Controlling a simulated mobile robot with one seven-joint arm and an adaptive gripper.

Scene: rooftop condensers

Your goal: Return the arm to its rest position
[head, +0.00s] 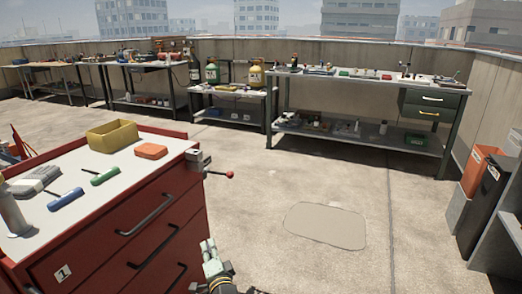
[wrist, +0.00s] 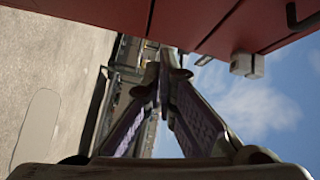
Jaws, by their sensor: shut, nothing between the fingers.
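My gripper (head: 207,246) shows at the bottom of the head view, in front of the red drawer cabinet (head: 160,205) and just right of its drawers. It is over the concrete floor and looks apart from the cabinet. In the wrist view its two fingers (wrist: 164,62) come together at the tips, with nothing seen between them. Most of my arm is out of the head view. The wrist picture is turned sideways, with the cabinet's red side (wrist: 230,22) along the top.
On the cabinet lie a yellow bin (head: 113,137), an orange box (head: 150,151), a green tool (head: 104,176) and a blue tool (head: 65,198). A vise (head: 200,163) juts from its corner. Workbenches (head: 365,81) line the back wall. Bins (head: 482,172) stand right. The middle floor is clear.

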